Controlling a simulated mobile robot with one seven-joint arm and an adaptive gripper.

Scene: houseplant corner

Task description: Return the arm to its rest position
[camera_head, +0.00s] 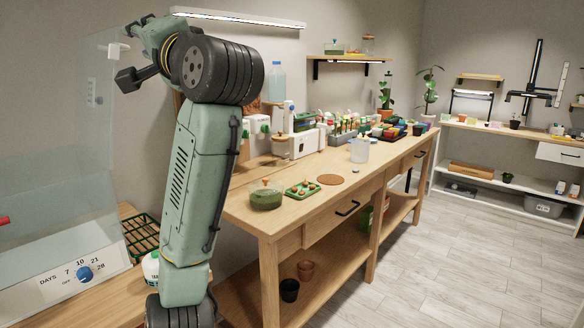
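My arm (200,180) rises from the bottom of the head view, left of centre, to a thick dark joint (215,68). Beyond that joint it is folded away toward the upper left. My gripper (137,78) seems to be among the small green and dark parts there, partly hidden behind the joint. Its fingers cannot be made out clearly, and I see no object held there. These parts are high up, clear of the bench top.
A wooden bench (325,198) stands right of my arm, with a green moss bowl (266,195), a small green tray (304,190) and a clear jug (360,150). A transparent case with a dial (84,274) is at left. The floor (470,265) at right is clear.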

